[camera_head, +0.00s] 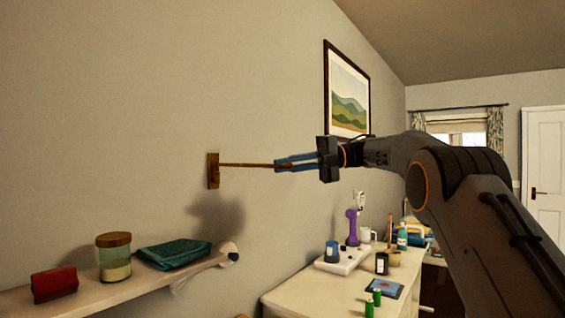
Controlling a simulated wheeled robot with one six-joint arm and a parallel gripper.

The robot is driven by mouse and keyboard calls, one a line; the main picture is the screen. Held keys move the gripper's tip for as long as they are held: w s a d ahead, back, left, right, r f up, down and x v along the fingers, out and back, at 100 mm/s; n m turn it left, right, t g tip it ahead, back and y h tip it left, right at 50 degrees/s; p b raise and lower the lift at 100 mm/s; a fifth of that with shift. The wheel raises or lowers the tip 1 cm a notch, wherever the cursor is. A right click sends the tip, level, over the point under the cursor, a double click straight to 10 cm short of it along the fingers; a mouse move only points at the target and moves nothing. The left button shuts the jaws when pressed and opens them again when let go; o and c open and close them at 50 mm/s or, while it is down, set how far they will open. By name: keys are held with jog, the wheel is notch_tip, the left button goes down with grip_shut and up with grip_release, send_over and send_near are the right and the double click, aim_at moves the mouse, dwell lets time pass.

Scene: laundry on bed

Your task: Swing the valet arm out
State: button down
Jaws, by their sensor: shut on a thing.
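The valet arm (245,165) is a thin brown rod on a small wooden wall plate (213,171). It stands out from the plate toward the right of the picture, roughly level. My gripper (284,163), with blue fingers, is shut on the rod's free end. The fingers hide the tip of the rod. My arm reaches in from the right side.
A shelf (110,291) at lower left holds a red item (54,283), a lidded jar (114,262) and a folded teal cloth (173,253). A cluttered white dresser (310,292) stands below my arm. A framed picture (347,97) hangs on the wall behind my gripper.

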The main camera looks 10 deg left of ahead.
jog(key=shift+w+r, duration=0.15)
dwell(0.3)
jog(key=c, duration=1.8)
grip_release()
jog(key=shift+w+d, duration=0.1)
jog(key=shift+d, duration=0.05)
jog(key=shift+c, duration=0.2)
jog(key=f+b+v, duration=0.1)
jog(key=v, duration=0.6)
jog(key=shift+d+r, duration=0.35)
jog(key=shift+r, duration=0.05)
jog(key=shift+w+a+r, duration=0.1)
jog(key=shift+w, duration=0.05)
